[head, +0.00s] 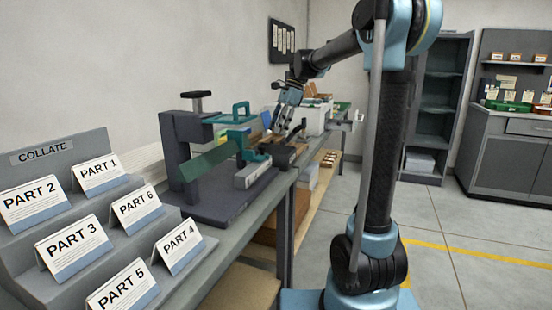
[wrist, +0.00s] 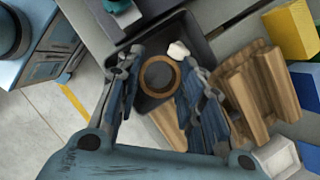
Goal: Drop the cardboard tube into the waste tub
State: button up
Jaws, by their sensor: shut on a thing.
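The cardboard tube (wrist: 144,79) shows end-on in the wrist view as a brown ring with a dark middle. My gripper (wrist: 160,70) is shut on it, with one finger on each side. Behind the tube is a dark, square waste tub (wrist: 201,45) with a white crumpled scrap (wrist: 178,50) in it. The tube overlaps the inside of the tub in this view; I cannot tell how high it is held. In the head view my gripper (head: 282,118) is above the far part of the bench, and the tube is too small to make out.
Wooden pieces (wrist: 262,92), a yellow block (wrist: 290,30) and a blue block (wrist: 308,85) are near the tub. A bench press with a green plate (head: 207,158) and a COLLATE rack (head: 45,157) of cards stand nearer on the bench. Open floor (head: 460,230) is at right.

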jog(key=shift+w+d+f, duration=0.1)
jog(key=shift+f, duration=1.4)
jog(key=shift+w+d+f, duration=0.1)
jog(key=shift+f, duration=1.4)
jog(key=o, duration=0.8)
jog(key=shift+r, duration=0.1)
jog(key=v, duration=1.1)
jog(key=shift+d+r, duration=0.15)
jog(key=shift+r, duration=0.2)
